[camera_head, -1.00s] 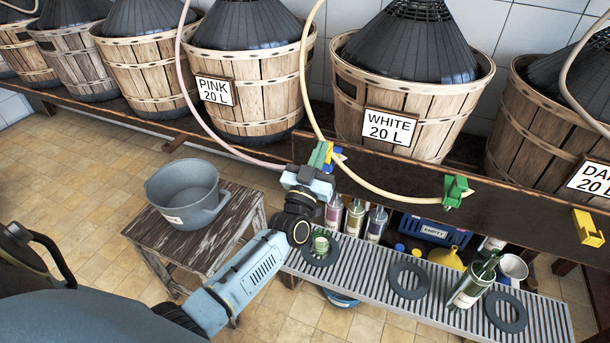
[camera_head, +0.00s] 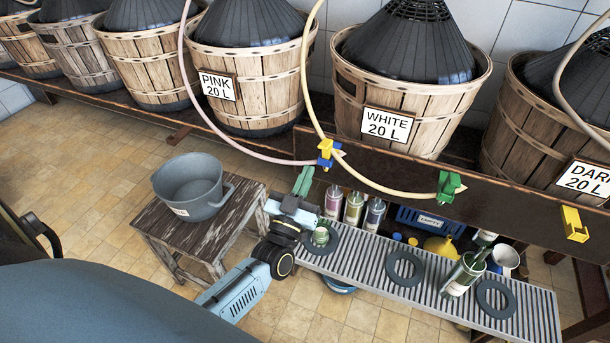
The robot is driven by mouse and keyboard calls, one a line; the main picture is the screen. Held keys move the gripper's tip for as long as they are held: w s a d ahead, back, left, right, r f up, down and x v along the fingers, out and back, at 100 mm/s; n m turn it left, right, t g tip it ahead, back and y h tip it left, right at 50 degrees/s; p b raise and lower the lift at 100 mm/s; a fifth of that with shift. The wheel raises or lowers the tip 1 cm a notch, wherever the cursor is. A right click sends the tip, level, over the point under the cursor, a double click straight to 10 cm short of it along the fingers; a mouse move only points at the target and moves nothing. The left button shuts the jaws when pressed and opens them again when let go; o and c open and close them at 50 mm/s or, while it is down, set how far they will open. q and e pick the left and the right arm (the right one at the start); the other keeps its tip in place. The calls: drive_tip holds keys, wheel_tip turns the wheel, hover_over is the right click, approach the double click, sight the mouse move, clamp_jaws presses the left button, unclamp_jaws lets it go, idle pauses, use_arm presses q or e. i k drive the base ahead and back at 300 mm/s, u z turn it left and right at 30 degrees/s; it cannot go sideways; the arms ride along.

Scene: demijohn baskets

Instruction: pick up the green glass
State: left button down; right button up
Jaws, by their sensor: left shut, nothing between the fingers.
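The small green glass (camera_head: 321,237) stands upright at the left end of the slatted grey rack, at the leftmost dark ring (camera_head: 334,244). My left gripper (camera_head: 304,177) has green fingers, which are shut with nothing between them. They point away from me, behind and a little left of the glass, below the blue and yellow tap (camera_head: 326,152). The wrist is just left of the glass and close to it in the picture; I cannot tell whether they touch. My right gripper is not in view.
Several bottles (camera_head: 354,207) stand behind the rack. Two more rings (camera_head: 404,268) and a green bottle (camera_head: 465,274) are to the right. A grey pot (camera_head: 190,188) sits on a wooden stool at left. Labelled baskets (camera_head: 408,97) line the shelf above, with hoses hanging down.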

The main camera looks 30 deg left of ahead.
sight(322, 234)
drive_tip(key=k, duration=1)
